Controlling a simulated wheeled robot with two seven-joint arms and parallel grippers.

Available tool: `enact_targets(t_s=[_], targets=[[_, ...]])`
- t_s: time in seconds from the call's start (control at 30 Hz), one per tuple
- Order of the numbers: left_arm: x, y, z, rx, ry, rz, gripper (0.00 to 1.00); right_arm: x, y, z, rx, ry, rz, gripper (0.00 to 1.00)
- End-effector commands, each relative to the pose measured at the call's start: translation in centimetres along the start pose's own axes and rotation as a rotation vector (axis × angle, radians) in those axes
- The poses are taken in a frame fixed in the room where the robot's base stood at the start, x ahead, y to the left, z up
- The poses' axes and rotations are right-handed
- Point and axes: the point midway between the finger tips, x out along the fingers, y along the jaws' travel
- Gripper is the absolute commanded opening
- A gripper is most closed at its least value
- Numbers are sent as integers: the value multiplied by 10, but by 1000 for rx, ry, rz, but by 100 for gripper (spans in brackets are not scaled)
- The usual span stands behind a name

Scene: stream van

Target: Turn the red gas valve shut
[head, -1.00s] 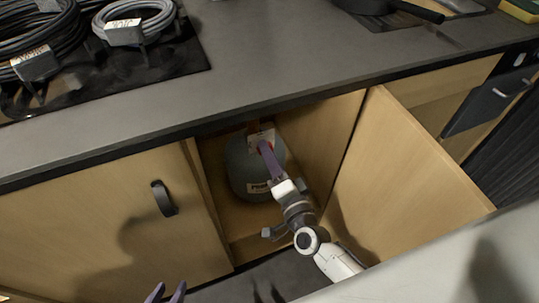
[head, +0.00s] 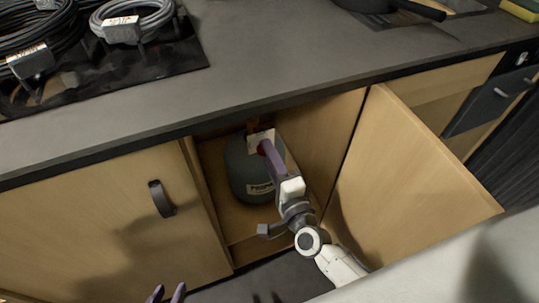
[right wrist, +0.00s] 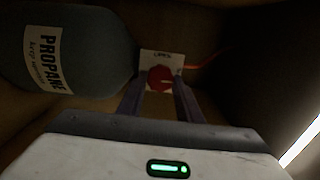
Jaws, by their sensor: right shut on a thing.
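The red gas valve (right wrist: 160,79) is a round knob on a white plate (right wrist: 175,59) at the top of a grey propane bottle (right wrist: 85,55). The bottle (head: 243,172) stands inside the open cupboard in the head view. My right gripper (head: 265,148) reaches into the cupboard, and its fingers are shut on the red valve. In the right wrist view, the fingers (right wrist: 160,88) lie on both sides of the knob. Only a little red shows in the head view. My left gripper (head: 167,292) is empty at the bottom edge, with its two fingertips apart.
The cupboard door (head: 400,185) stands open to the right of my right arm. A closed door with a dark handle (head: 162,198) is at the left. The grey counter (head: 270,60) overhangs the cupboard. Coiled cables (head: 135,22) lie on the hob at the upper left.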

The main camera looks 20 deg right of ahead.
Motion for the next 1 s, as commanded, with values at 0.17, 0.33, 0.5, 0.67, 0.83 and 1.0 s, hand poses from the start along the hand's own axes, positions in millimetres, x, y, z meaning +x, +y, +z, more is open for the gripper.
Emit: enact_targets(t_s=[0.17,0.33,0.5,0.67,0.83,1.0], targets=[[0,0,0,0,0,0,31,1,-1,0,5,0,-2,10],[0,0,0,0,1,0,31,1,-1,0,4,0,-2,51],[0,0,0,0,1,0,31,0,-1,0,2,0,-1,51],[-1,0,0,0,0,0,31,-3,0,0,1,0,0,51],[-2,0,-2,2,0,0,31,-25,0,0,-1,-1,2,51],[-3,0,-2,5,-4,-1,31,-60,0,0,1,-2,3,51]])
